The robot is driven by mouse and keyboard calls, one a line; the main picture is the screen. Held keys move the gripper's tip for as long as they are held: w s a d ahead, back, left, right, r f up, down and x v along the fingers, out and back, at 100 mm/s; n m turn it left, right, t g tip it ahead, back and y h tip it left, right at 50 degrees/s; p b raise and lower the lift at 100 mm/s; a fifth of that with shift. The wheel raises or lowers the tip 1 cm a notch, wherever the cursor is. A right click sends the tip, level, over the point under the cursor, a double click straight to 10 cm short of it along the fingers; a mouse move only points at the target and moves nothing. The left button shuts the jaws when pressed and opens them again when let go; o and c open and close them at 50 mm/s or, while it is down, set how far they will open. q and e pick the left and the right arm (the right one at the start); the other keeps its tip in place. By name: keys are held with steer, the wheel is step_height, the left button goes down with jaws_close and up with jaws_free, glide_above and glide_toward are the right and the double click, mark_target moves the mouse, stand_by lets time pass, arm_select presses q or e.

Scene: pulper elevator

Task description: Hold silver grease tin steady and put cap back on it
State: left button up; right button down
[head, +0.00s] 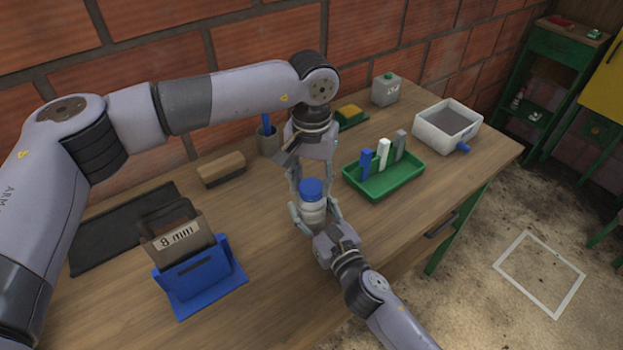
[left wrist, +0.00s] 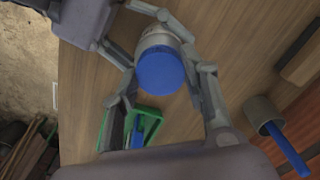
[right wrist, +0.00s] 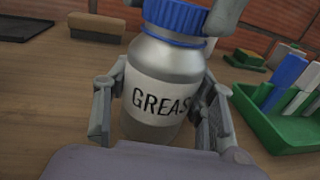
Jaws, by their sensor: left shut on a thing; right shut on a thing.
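The silver grease tin (head: 313,213) stands upright near the table's middle. Its label reads "GREAS" in the right wrist view (right wrist: 158,100), where the rest of the word is hidden. The blue cap (head: 311,188) sits at the tin's mouth; it also shows in the left wrist view (left wrist: 160,70) and the right wrist view (right wrist: 175,16). I cannot tell whether it is fully seated. My left gripper (head: 311,182) comes down from above and is shut on the cap. My right gripper (head: 315,217) comes from the front and is shut around the tin's body.
A green tray (head: 385,185) with upright blue, white and grey pieces stands to the right. A white bin (head: 440,135) is farther right. A blue holder (head: 195,280) stands at the front left, a brush block (head: 221,169) behind. A cup (head: 268,142) stands near the wall.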

arm_select(q)
steer(key=m, duration=0.8)
steer(key=shift+w, duration=0.1)
steer(key=o, duration=0.7)
steer(key=shift+r, duration=0.1)
steer(key=shift+r, duration=2.15)
steer(key=shift+c, duration=0.3)
